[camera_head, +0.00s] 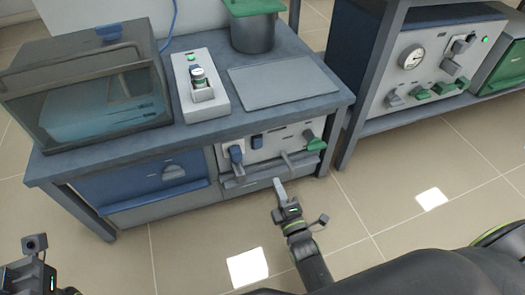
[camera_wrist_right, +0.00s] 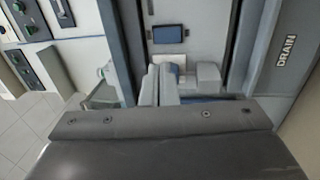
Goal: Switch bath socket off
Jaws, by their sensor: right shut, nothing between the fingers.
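A pale socket panel (camera_head: 268,146) is set in the front of the bench below its top. I cannot read which one is the bath socket switch. My right gripper (camera_head: 279,184) is shut and empty, just in front of the panel's lower edge. In the right wrist view its fingers (camera_wrist_right: 158,84) point toward the panel, where a blue square (camera_wrist_right: 168,34) shows. My left gripper (camera_head: 28,282) is cut off at the lower left.
A glass-fronted box (camera_head: 90,90), a white unit with a green light (camera_head: 200,85), a flat grey plate (camera_head: 282,85) and a green-lidded pot (camera_head: 253,30) stand on the bench. A gauge panel (camera_head: 430,65) is at right. A ledge marked DRAIN (camera_wrist_right: 284,60) borders the panel.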

